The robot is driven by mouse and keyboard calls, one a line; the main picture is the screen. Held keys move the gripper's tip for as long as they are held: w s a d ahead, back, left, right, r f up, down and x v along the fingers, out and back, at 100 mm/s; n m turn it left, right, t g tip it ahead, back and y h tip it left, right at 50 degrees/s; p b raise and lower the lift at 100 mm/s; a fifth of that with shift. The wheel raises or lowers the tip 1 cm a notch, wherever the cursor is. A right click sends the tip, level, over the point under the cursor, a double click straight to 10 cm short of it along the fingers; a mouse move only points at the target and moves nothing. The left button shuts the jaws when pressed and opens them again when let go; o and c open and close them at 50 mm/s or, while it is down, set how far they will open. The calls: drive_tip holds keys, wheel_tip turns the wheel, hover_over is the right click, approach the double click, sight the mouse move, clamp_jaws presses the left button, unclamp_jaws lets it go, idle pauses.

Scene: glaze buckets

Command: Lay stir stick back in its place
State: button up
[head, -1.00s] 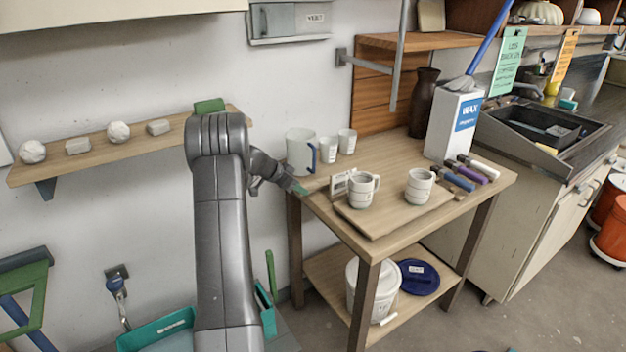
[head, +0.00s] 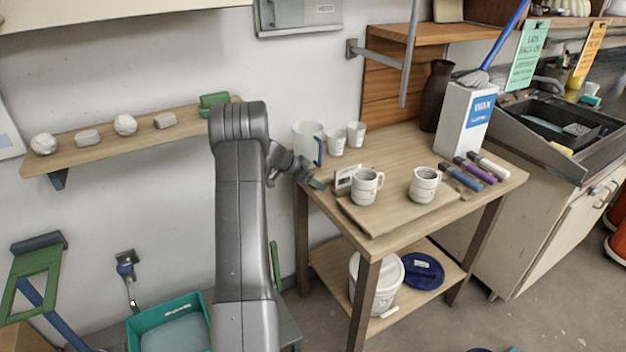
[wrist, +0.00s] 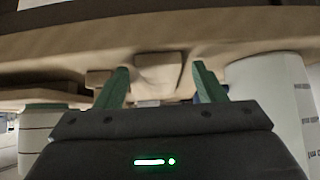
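My gripper (head: 316,184) is at the left edge of the wooden table, in front of the white pitcher (head: 307,141) and left of a small framed card (head: 346,178). In the wrist view its two green-tipped fingers (wrist: 163,88) stand apart, with nothing visibly held between them. I cannot clearly identify the stir stick. A short pale stick-like piece (head: 389,312) lies on the lower shelf in front of the white bucket (head: 378,284). A blue lid (head: 421,271) lies beside the bucket, which looks covered in white.
The table (head: 400,145) holds two mugs on a board (head: 392,212), small cups, a wax box (head: 465,118) and several marker-like sticks (head: 474,172). A wall shelf (head: 88,152) is left of my arm. A teal bin (head: 140,332) is low at left. Floor shows at lower right.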

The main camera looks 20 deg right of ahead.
drive_tip(key=shift+r, duration=0.2)
drive_tip(key=b+v, duration=0.2)
drive_tip(key=v, duration=1)
